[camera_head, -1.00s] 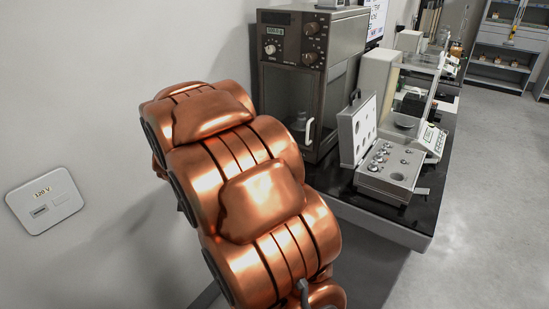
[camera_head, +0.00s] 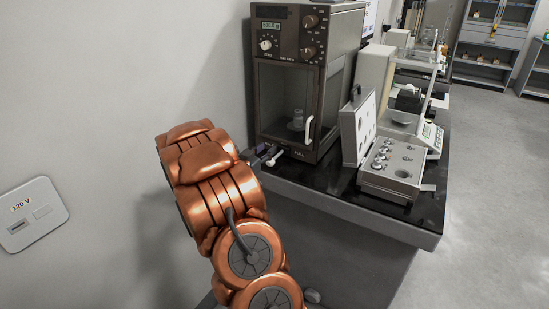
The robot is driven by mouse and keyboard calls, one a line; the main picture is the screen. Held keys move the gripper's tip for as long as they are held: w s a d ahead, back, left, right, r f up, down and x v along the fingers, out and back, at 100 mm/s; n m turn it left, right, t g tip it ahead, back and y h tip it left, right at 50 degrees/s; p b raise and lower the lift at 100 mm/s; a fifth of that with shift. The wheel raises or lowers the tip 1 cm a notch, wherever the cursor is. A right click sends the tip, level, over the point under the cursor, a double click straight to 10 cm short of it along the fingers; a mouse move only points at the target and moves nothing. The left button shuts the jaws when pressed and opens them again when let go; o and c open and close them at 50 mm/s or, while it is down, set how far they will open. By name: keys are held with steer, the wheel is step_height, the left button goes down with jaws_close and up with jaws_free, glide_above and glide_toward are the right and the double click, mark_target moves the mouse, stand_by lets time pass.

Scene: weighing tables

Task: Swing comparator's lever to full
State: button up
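The comparator (camera_head: 290,95) is a tall dark brown cabinet with a small display, knobs and a glass door, standing on the black tabletop against the wall. A small lever with a pale knob (camera_head: 276,158) sticks out low at its front left, beside a "FULL" marking. My copper-coloured arm fills the lower middle of the view. A small dark part, which seems to be the end of my gripper (camera_head: 260,152), shows just past the arm, close to the lever's left. Most of the gripper is hidden behind the arm; its fingers and any contact with the lever cannot be made out.
An open case of weights (camera_head: 393,187) stands right of the comparator, with its lid (camera_head: 357,128) upright. A balance (camera_head: 432,138) stands behind it. The table's front edge (camera_head: 345,208) faces me. The grey floor at right is clear. A wall plate (camera_head: 33,215) is at left.

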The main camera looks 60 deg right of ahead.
glide_toward(276, 156)
steer(key=d, duration=0.3)
steer(key=shift+w+d+f, duration=0.1)
steer(key=shift+f, duration=0.05)
steer(key=shift+d+f+p, duration=0.15)
steer(key=shift+d+p, duration=0.15)
steer(key=shift+p, duration=0.05)
steer(key=shift+w+d+p, duration=0.1)
steer(key=shift+d+p, duration=0.45)
steer(key=shift+d, duration=2.85)
steer(key=shift+c, duration=0.2)
jaws_close()
